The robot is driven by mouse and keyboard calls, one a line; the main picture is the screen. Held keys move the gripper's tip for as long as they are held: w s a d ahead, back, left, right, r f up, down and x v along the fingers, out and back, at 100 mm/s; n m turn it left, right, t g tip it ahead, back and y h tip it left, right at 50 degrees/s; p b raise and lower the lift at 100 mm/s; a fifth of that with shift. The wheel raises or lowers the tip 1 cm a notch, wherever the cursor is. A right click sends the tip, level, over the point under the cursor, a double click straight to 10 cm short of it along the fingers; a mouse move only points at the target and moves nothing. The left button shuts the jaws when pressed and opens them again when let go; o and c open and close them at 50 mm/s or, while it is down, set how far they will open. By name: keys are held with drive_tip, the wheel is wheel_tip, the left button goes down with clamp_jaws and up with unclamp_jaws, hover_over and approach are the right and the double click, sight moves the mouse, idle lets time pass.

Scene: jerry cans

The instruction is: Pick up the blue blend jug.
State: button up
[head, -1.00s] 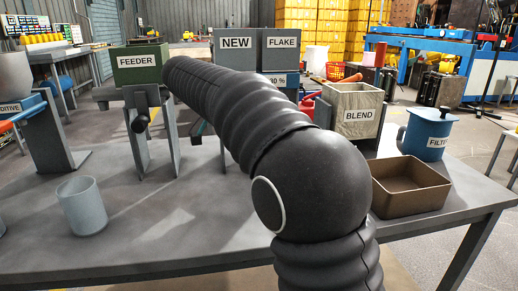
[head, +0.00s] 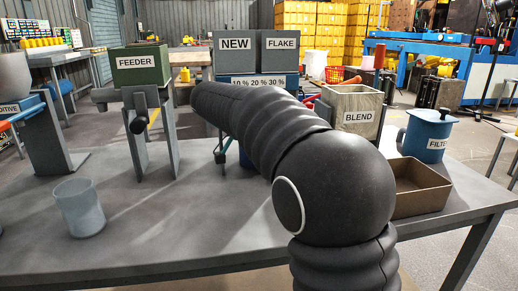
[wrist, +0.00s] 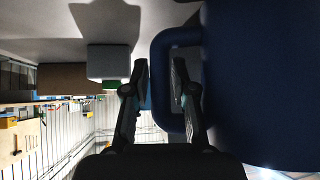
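A dark blue jug (wrist: 260,80) fills the right side of the wrist view, with its handle (wrist: 158,75) towards the left. My gripper (wrist: 159,62) is open, one finger on each side of the upright bar of the handle. A gap shows at the left finger; I cannot tell whether the right finger touches. In the head view my arm hides nearly all of this jug; only a bit of blue (head: 245,160) shows below the arm. Its label is not visible. The BLEND label is on a beige square container (head: 352,108). Another blue jug, labelled FILTER (head: 426,135), stands at the right.
A brown tray (head: 425,193) lies at the table's right. A grey-blue cup (head: 79,208) stands at the front left. The green FEEDER box (head: 140,66) sits on a grey stand. Grey NEW and FLAKE bins (head: 236,58) stand behind. The table's front middle is clear.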

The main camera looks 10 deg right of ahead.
clamp_jaws()
drive_tip(key=shift+r, duration=0.15)
